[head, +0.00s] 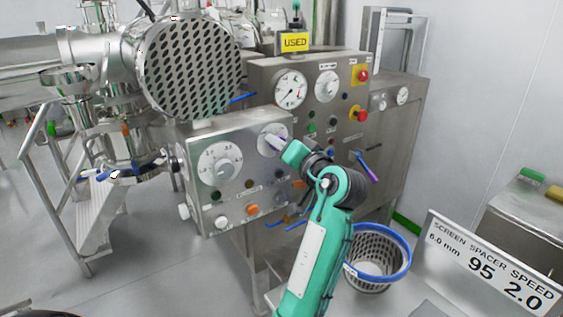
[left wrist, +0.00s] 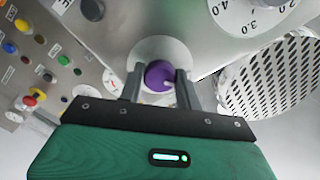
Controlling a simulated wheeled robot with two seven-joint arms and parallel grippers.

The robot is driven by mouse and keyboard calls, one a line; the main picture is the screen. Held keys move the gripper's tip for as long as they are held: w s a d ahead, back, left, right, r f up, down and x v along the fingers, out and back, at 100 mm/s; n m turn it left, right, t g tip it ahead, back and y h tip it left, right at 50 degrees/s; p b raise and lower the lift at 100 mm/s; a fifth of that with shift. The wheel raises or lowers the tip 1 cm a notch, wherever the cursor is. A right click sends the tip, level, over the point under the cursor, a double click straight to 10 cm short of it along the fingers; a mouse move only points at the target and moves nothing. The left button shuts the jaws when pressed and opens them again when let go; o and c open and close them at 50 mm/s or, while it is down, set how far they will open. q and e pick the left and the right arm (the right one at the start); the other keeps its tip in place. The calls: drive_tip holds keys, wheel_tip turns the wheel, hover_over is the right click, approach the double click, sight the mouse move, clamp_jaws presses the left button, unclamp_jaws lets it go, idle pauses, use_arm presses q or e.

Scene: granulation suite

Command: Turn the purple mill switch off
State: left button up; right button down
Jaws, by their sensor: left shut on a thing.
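The purple mill switch (left wrist: 157,75) is a round knob with a small white mark on its rim, set in a pale round plate (left wrist: 168,50) on a steel panel. My left gripper (left wrist: 158,84) has one finger on each side of the knob and is shut on it. In the head view my left gripper (head: 277,143) reaches the upper right dial of the front control box (head: 240,150). There the knob is mostly hidden by the fingers. My right gripper is in neither view.
A large dial (head: 221,165) sits left of the switch, with coloured buttons below, including an orange one (head: 252,209). A perforated round screen (head: 190,68) stands above. A rear panel carries gauges (head: 290,87) and a red button (head: 359,114). A blue-rimmed basket (head: 408,254) stands at lower right.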

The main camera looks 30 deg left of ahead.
use_arm(q)
drive_tip(key=shift+f+n+b, duration=0.1)
drive_tip(key=shift+n+b, duration=0.9)
drive_tip(key=shift+b, duration=0.05)
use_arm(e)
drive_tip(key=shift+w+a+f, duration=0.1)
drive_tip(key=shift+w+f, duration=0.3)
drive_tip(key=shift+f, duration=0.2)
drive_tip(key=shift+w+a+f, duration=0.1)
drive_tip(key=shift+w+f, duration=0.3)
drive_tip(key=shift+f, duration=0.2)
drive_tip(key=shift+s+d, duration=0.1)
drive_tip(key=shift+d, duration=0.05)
use_arm(q)
drive_tip(key=o, duration=1)
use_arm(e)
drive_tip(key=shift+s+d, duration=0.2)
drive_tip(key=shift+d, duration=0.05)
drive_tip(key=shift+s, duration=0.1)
